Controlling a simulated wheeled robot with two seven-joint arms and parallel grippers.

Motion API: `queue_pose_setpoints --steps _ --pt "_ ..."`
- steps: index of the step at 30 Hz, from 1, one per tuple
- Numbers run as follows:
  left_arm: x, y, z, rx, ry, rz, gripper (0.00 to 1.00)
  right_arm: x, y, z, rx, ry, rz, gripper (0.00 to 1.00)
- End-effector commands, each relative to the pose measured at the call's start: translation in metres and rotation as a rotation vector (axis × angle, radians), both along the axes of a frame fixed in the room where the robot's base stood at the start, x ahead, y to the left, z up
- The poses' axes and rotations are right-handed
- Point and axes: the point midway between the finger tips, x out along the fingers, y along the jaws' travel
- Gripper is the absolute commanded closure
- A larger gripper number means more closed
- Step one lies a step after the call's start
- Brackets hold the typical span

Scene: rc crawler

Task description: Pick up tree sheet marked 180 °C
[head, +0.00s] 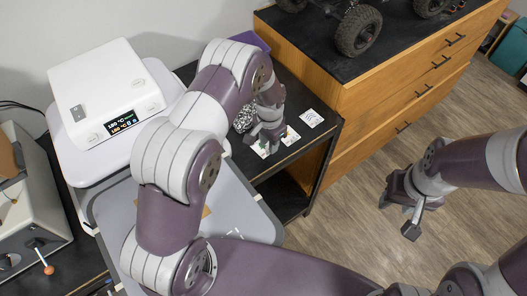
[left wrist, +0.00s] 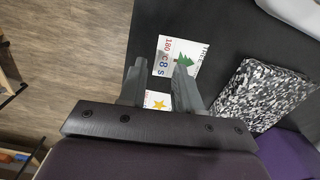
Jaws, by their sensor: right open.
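The tree sheet (left wrist: 180,50) is a white card with a green tree, the word TREE and red and blue print reading 180 °C and 8 s. It lies flat on the black tabletop in the left wrist view. My left gripper (left wrist: 160,68) is open above it, with the fingertips apart and overlapping its near part in the picture. One fingertip covers a bit of the card. In the head view my left gripper (head: 268,140) hangs over the small white cards at the table's edge. My right gripper (head: 407,212) is open and empty over the floor.
A star card (left wrist: 157,101) lies close by, partly hidden by my gripper. A black-and-white speckled item (left wrist: 262,95) lies beside the cards. Another white card (head: 312,118) is near the table edge. A white heat press (head: 110,90) and a wooden drawer cabinet (head: 400,75) flank the table.

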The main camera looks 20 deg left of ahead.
Motion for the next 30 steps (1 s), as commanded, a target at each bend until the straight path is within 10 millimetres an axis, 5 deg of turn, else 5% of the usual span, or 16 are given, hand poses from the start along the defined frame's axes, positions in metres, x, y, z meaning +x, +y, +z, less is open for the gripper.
queue_pose_setpoints --steps 3,10,14,30 --pt "0.001 -0.002 -0.031 0.000 0.002 0.000 0.67 0.000 0.000 -0.025 0.000 0.001 0.000 0.57" --pt "0.002 -0.002 -0.030 0.001 0.001 0.000 0.67 0.000 0.000 -0.023 0.000 0.001 0.000 0.57" --pt "0.001 -0.002 -0.030 0.000 0.001 0.000 1.00 0.000 0.000 -0.023 0.000 0.001 0.000 0.57" --pt "0.002 -0.002 -0.017 0.001 0.001 0.000 1.00 0.000 0.000 -0.012 0.000 0.001 0.000 0.57"
